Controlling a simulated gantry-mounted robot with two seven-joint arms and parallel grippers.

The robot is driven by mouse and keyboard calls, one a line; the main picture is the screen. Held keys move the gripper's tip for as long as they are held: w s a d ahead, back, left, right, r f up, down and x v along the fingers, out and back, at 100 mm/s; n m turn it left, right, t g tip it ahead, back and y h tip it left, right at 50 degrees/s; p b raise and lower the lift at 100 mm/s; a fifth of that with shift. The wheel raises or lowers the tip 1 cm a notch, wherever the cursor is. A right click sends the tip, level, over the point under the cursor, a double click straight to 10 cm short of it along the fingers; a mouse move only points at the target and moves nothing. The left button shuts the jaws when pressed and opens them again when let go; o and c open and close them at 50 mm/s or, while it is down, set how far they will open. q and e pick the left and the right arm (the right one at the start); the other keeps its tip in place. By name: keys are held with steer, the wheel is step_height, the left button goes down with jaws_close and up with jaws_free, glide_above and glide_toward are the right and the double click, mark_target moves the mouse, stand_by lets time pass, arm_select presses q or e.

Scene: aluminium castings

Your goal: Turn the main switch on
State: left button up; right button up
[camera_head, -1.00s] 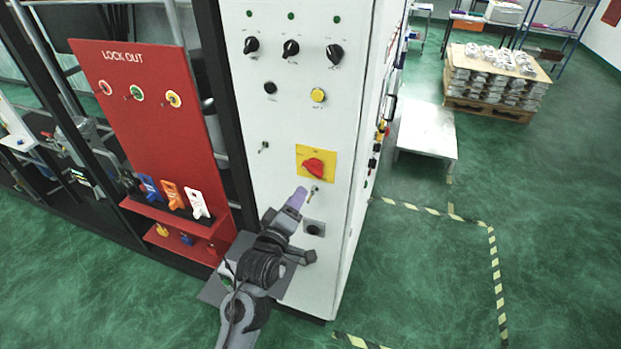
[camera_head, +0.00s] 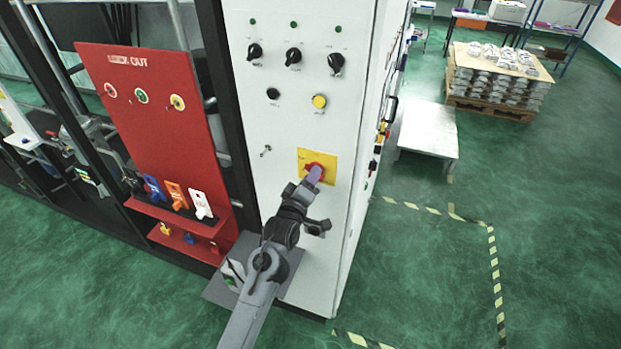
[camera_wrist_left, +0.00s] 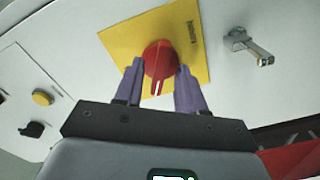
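The main switch is a red rotary knob (camera_head: 312,168) on a yellow plate (camera_head: 304,155), on the white cabinet front (camera_head: 275,130). In the left wrist view the red knob (camera_wrist_left: 158,62) sits on the yellow plate (camera_wrist_left: 118,40), its white mark near the end closest to me. My left gripper (camera_head: 315,174) is in front of the knob. In the left wrist view my left gripper (camera_wrist_left: 157,85) is open, with one purple finger on each side of the knob. I cannot tell whether the fingers touch it. My right gripper is not in view.
Black selector knobs (camera_head: 293,56) and a yellow button (camera_head: 319,101) are higher on the panel. A red lockout board (camera_head: 150,110) stands to the left. Open floor lies right.

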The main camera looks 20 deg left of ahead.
arm_select(q)
jaws_close()
steer(key=shift+m, duration=0.4)
steer(key=m+p, duration=0.1)
steer(key=m, duration=0.3)
steer(key=shift+m, duration=0.3)
steer(key=m, duration=0.4)
steer(key=shift+m+p, duration=0.3)
steer(key=shift+m, duration=0.9)
